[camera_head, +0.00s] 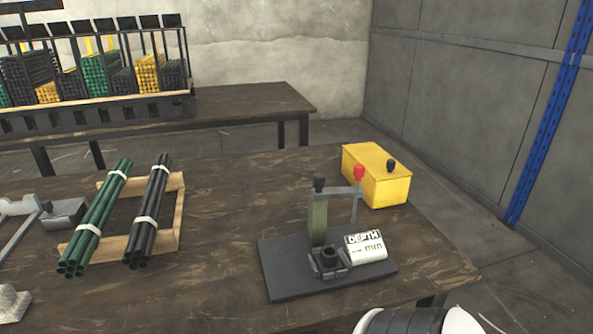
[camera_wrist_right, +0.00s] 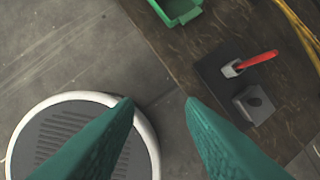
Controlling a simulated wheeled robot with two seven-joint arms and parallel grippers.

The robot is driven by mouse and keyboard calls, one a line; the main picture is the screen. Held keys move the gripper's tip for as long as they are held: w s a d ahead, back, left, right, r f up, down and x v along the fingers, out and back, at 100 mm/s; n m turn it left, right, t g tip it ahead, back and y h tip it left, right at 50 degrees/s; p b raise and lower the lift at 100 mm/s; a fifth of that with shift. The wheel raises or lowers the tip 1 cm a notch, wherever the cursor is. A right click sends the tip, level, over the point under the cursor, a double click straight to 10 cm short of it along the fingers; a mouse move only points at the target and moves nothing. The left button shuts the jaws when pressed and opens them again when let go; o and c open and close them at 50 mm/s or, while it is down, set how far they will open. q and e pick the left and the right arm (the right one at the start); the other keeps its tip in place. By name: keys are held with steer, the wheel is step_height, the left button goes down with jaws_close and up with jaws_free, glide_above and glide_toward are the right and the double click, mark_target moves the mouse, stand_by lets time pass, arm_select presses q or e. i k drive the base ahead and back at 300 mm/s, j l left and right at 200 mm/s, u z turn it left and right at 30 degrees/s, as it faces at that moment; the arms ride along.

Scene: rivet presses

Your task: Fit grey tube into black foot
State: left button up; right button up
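A bundle of dark grey tubes (camera_head: 150,210), tied with white bands, lies on a wooden frame on the table. A small black socket-like piece, seemingly the black foot (camera_head: 328,256), sits in the holder of a press (camera_head: 319,220) on a dark base plate. I cannot tell whether anything is inside it. My right gripper (camera_wrist_right: 158,102) has two teal fingers spread apart with nothing between them, above the floor beside the table. In the head view neither gripper shows. I see no loose grey tube.
A bundle of green tubes (camera_head: 98,220) lies beside the dark one. A yellow box (camera_head: 376,176) stands behind the press. A white depth sign (camera_head: 366,247) is on the plate. The right wrist view shows a green bin (camera_wrist_right: 178,10) and a red-handled device (camera_wrist_right: 258,60).

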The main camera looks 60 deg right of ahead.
mark_target(329, 261)
steer(key=z, duration=2)
steer(key=u, duration=2)
steer(key=z, duration=0.35)
steer(key=i+j+z, duration=0.15)
steer(key=j+z, duration=0.2)
steer(key=i+j+z, duration=0.1)
steer(key=j+z, duration=0.45)
steer(key=z, duration=0.15)
